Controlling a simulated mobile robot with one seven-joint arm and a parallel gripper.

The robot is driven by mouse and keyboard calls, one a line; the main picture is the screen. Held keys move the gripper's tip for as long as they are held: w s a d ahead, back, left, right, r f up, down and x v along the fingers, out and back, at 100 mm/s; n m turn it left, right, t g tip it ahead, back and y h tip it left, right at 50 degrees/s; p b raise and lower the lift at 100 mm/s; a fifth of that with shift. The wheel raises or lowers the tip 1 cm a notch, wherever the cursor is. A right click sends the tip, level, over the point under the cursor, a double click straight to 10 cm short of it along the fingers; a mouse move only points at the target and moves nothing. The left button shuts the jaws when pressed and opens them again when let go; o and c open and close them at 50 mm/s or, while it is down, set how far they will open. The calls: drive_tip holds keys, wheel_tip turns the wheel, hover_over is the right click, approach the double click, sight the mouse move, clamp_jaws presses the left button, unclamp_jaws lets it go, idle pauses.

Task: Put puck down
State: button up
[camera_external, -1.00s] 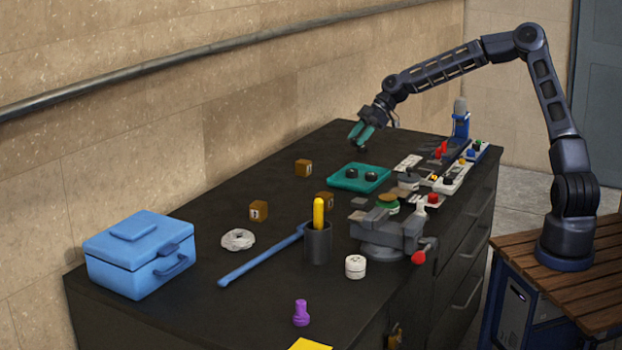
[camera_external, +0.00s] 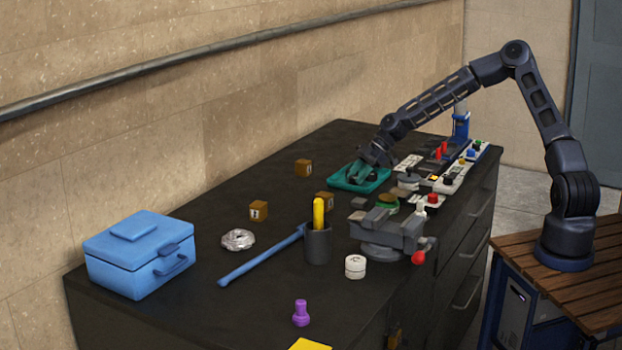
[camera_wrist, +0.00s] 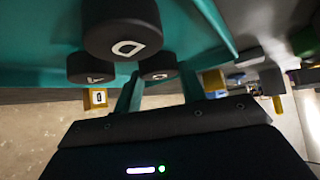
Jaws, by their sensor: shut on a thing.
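The green tray (camera_external: 383,177) lies on the dark bench top, and its teal surface fills much of the wrist view (camera_wrist: 45,30). My gripper (camera_external: 360,178) is lowered over the tray. In the wrist view its teal fingers are on either side of a black puck (camera_wrist: 158,67) with a white mark, and they are shut on it. A second black puck (camera_wrist: 122,30) with a white mark and a third puck (camera_wrist: 90,68) stand close beside it. I cannot tell whether the held puck touches the tray floor. In the outside view the gripper partly hides the pucks.
A brown block (camera_external: 302,167) stands left of the tray. A grey vise (camera_external: 385,235) with a red knob is in front of it. Small parts and a control strip (camera_external: 462,172) crowd the right. The blue box (camera_external: 140,255) is far left.

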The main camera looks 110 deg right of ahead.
drive_tip(key=shift+f, duration=0.15)
drive_tip(key=o, duration=1)
drive_tip(key=shift+c, duration=0.2)
